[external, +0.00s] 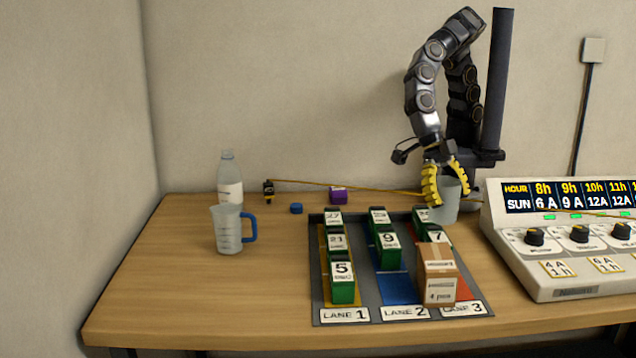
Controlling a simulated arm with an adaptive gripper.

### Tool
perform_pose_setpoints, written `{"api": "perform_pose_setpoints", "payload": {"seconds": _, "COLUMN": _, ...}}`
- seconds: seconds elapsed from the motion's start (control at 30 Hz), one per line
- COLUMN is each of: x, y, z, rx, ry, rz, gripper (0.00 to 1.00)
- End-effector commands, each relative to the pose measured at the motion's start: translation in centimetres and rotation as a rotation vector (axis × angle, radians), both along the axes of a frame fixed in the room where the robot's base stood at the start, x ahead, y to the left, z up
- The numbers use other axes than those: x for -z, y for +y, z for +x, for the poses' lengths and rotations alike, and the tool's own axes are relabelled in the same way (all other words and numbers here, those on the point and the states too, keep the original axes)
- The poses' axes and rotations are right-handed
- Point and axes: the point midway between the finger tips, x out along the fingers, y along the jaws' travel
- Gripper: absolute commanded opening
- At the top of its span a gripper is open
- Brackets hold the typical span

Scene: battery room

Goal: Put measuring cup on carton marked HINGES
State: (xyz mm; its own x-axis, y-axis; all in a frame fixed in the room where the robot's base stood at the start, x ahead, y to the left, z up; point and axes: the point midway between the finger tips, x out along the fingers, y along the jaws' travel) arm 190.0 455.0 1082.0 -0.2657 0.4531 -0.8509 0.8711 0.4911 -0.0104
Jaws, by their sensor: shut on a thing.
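The clear measuring cup (228,232) with a blue handle stands upright on the left part of the table. The brown carton (438,276) stands at the front right of the lane tray, over lane 3; its upper label is too blurred to read surely, and a lower one says "4 pcs". My gripper (446,195) is at the back right, behind the tray, with its yellow fingers shut on a grey cup-like container (444,208). It is far from the measuring cup. Whether the grey container touches the table is unclear.
The grey lane tray (317,262) holds several numbered green blocks. A bottle (230,177), a blue block (296,208) and a purple box (338,195) stand behind. A thin yellow cord (365,187) runs along the back. A control panel (565,240) fills the right.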

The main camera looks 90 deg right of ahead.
Motion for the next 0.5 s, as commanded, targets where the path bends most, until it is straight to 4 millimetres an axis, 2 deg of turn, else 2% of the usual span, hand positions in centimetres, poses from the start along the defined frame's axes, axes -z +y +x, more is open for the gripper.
{"api": "perform_pose_setpoints", "payload": {"seconds": 0.5, "x": 6.5, "y": 0.0, "z": -0.4, "rx": -0.021, "ry": 0.003, "rz": -0.002, "gripper": 0.33}}
